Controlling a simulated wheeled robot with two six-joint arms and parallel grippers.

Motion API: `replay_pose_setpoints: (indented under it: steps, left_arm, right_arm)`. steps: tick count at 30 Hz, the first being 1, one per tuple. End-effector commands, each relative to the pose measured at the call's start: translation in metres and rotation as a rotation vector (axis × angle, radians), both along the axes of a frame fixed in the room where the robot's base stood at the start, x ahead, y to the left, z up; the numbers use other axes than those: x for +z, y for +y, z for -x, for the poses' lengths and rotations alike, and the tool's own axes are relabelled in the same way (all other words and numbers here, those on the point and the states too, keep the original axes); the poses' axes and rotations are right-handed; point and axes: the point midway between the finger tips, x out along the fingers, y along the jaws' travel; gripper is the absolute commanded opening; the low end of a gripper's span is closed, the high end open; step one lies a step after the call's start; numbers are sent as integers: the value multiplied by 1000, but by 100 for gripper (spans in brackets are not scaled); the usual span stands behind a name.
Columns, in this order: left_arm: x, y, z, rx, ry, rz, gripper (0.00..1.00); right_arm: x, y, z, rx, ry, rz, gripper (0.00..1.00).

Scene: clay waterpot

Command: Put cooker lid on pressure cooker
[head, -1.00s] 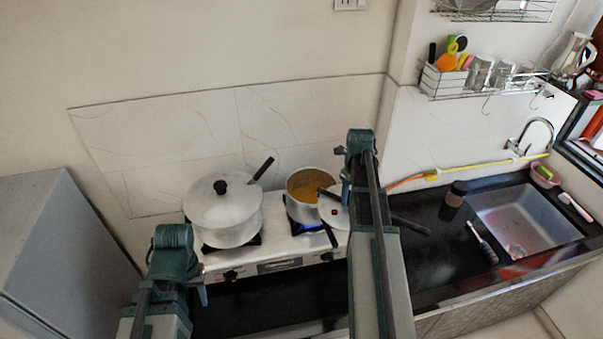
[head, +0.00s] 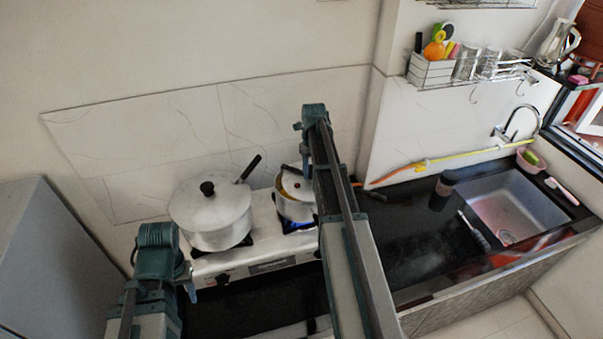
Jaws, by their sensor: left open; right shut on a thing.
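The pressure cooker (head: 294,211) is a silver pot on the right burner, over a blue flame; a little orange content shows at its rim. The silver cooker lid (head: 298,188) is at the pot's mouth, mostly hidden by my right arm. A dark handle, apparently the lid's, sticks out to the right of the arm (head: 371,193). I cannot tell whether the lid touches the rim. My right gripper (head: 306,165) is shut on the lid, its fingertips mostly hidden. My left gripper (head: 190,277) is open and empty, at the stove's front left.
A large silver pot (head: 213,236) with its own black-knobbed lid stands on the left burner, its dark handle beside the cooker. The white stove (head: 265,262) sits on a black counter. A dark cup (head: 443,188) and sink (head: 510,210) are at the right. A grey cabinet (head: 60,255) stands left.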

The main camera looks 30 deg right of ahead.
Motion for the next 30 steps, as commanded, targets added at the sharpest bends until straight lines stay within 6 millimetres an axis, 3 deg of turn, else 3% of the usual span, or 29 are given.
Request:
replay_pose_setpoints:
  steps: [3,14,20,25,30]
  left_arm:
    - [-2,0,0,-1,0,0,50]
    - [-3,0,0,-2,0,0,50]
    - [-5,0,0,-3,0,0,50]
    - [-33,0,0,-12,0,0,50]
    - [-42,0,0,-10,-1,0,50]
  right_arm:
    - [-2,3,-18,0,0,0,0]
    - [-2,6,-28,-1,0,0,0]
    - [-5,10,-51,1,0,0,0]
    - [-33,12,-51,-2,1,0,0]
    - [-42,12,-51,-1,0,0,0]
